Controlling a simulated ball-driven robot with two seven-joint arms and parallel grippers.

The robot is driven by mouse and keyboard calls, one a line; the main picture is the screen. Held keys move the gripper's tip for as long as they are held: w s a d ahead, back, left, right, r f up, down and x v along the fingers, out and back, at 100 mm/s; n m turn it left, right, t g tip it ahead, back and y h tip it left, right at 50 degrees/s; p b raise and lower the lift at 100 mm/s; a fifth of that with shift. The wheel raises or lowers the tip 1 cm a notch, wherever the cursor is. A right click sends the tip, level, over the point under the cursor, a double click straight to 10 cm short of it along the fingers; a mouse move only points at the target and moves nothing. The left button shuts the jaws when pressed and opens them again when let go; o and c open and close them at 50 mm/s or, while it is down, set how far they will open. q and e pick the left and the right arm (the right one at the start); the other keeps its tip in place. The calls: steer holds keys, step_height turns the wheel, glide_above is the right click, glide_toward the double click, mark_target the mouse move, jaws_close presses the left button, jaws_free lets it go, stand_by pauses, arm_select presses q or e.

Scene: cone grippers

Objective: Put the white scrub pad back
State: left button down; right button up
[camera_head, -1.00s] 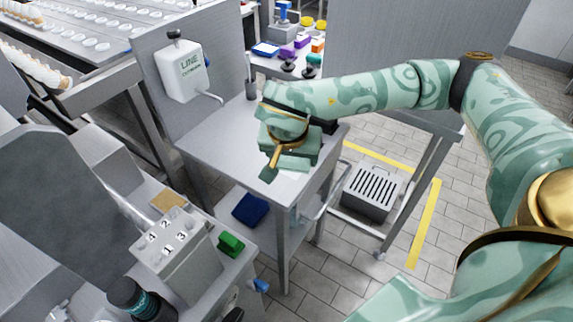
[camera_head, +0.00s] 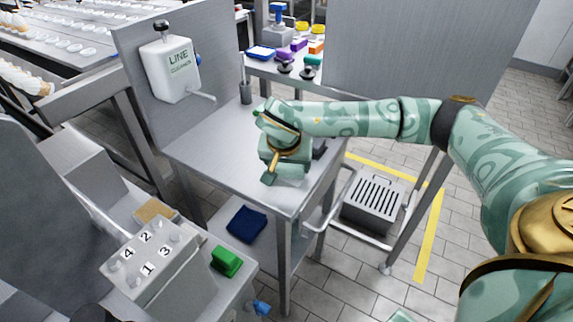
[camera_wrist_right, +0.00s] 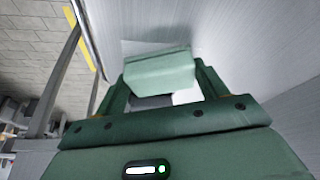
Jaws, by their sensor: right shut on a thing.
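My right gripper (camera_head: 285,172) is over the near right part of the grey metal worktable (camera_head: 215,150), pointing down. In the right wrist view its two dark green fingers (camera_wrist_right: 162,88) are closed on a pale, slightly green-tinted block, which looks like the white scrub pad (camera_wrist_right: 158,72). A white patch and a dark grey patch show behind it, too little to identify. The gripper hides the pad in the head view. I cannot tell whether the pad touches the tabletop. My left gripper is not in view.
A white LINE CLEANER dispenser (camera_head: 171,70) hangs on the panel behind the table. A dark cup (camera_head: 246,93) stands at the table's back. A blue cloth (camera_head: 246,224) lies below. A green block (camera_head: 226,261) sits on the near-left bench.

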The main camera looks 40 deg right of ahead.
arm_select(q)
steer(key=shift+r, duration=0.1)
arm_select(e)
steer(key=o, duration=0.9)
arm_select(q)
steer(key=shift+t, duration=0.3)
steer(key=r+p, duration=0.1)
steer(key=p, duration=0.1)
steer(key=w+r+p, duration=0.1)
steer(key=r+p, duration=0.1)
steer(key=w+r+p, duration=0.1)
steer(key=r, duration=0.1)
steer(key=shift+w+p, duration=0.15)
steer(key=shift+p, duration=0.25)
arm_select(e)
steer(key=v, duration=1.2)
steer(key=shift+s+r, duration=0.1)
